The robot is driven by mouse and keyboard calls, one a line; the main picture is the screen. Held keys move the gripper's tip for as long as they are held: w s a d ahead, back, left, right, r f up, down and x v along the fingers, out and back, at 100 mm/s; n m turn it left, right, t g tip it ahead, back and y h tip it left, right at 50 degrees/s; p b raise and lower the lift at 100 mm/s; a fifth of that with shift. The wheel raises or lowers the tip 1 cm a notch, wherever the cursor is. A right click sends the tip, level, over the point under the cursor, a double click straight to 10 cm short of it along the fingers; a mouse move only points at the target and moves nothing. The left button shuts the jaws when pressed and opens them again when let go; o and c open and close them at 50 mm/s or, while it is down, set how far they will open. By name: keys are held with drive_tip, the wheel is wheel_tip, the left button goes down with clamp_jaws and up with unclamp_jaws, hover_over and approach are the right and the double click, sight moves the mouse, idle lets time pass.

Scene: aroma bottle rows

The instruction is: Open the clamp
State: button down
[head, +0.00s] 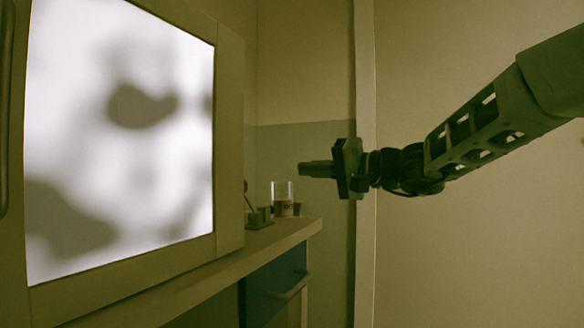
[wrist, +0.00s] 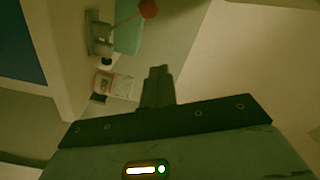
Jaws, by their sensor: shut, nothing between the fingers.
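The clamp (head: 259,217) is a small grey device on the counter, with a thin lever tilted up to the left and a red knob (head: 245,186) at its end. In the wrist view the clamp (wrist: 98,38) is at the upper left, its lever reaching right to the red knob (wrist: 148,8) at the top edge. My gripper (head: 304,169) is shut and empty. It is in the air, to the right of the clamp and higher in the head view. In the wrist view its closed fingertips (wrist: 158,72) are apart from the clamp.
A clear glass (head: 282,197) with dark contents stands on the counter (head: 200,275) right of the clamp. A large cabinet with a bright pane (head: 120,130) stands at left. A blue drawer (head: 275,285) is below the counter. The air around my gripper is free.

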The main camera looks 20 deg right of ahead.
drive_tip(key=v, duration=0.3)
drive_tip(key=shift+s+d, duration=0.15)
idle(0.4)
drive_tip(key=s+a+f+n+g+h+p, duration=0.35)
drive_tip(key=s+a+f+g, duration=0.65)
drive_tip(key=s+a+f, duration=0.5)
drive_tip(key=s+d+f+n+g+h+p, duration=0.25)
drive_tip(key=s+f+n+h, duration=0.6)
drive_tip(key=s+f, duration=0.7)
wheel_tip(320, 180, up, 39)
drive_tip(key=m+p, duration=0.1)
drive_tip(key=p, duration=3.6)
drive_tip(key=shift+s+d+r, duration=0.15)
drive_tip(key=shift+s+d, duration=0.2)
drive_tip(key=shift+s, duration=0.1)
